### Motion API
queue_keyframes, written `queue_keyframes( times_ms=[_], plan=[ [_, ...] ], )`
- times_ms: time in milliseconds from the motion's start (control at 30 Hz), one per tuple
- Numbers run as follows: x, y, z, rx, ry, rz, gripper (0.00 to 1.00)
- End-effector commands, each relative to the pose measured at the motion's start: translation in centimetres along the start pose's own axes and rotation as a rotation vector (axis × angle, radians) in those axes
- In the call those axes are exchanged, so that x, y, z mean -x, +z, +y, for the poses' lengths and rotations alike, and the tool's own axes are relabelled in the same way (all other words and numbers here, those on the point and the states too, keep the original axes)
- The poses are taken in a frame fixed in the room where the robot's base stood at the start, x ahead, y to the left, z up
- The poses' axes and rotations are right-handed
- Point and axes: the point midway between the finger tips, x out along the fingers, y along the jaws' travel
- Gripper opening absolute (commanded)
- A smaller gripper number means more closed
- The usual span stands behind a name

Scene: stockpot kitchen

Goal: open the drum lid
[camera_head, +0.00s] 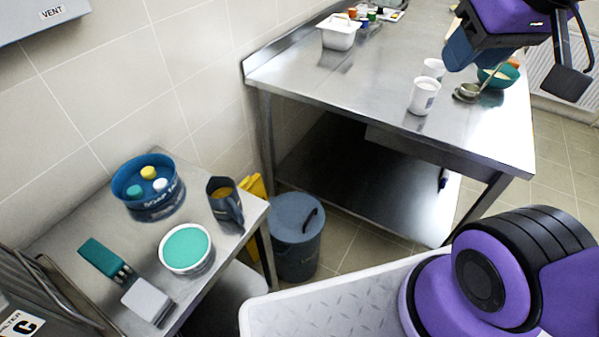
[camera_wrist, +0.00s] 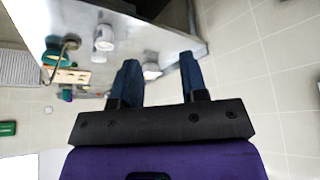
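The drum (camera_head: 296,262) is a grey-blue round bin on the floor, between the small side table and the large steel table. Its lid (camera_head: 291,211) lies on top and looks closed, with a dark curved handle (camera_head: 310,220) at its right side. My gripper (camera_head: 462,50) is high at the upper right of the head view, over the large table and well apart from the drum. In the wrist view my gripper (camera_wrist: 159,62) has its two blue fingers spread with nothing between them. The drum does not show in the wrist view.
The large steel table (camera_head: 390,65) carries two white cups, a ladle, a teal bowl and a white tub (camera_head: 339,33). The small table (camera_head: 222,258) holds a blue tub (camera_head: 150,204), a jug (camera_head: 226,208) and a white bowl (camera_head: 186,262). A yellow object (camera_head: 252,190) stands beside the drum.

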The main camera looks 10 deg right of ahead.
Motion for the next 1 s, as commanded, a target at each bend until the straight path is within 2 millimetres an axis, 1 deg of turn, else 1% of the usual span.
queue_keyframes(
  times_ms=[167,267,467,667,700,867,967,1000],
  plan=[
    [-1.8,-2.8,-0.2,-0.03,0.002,-0.024,0.4],
    [-3.5,-5.0,-0.4,-0.056,0.003,-0.038,0.4],
    [-7.8,-9.3,-0.8,-0.11,0.003,-0.065,0.4],
    [-13.0,-12.8,-1.3,-0.166,0.002,-0.093,0.4],
    [-14.1,-13.4,-1.4,-0.176,0.002,-0.099,0.4],
    [-19.0,-15.4,-1.9,-0.222,-0.001,-0.122,0.4],
    [-22.2,-16.4,-2.2,-0.251,-0.003,-0.137,0.4],
    [-23.6,-16.8,-2.3,-0.262,-0.004,-0.142,0.4]
  ],
)
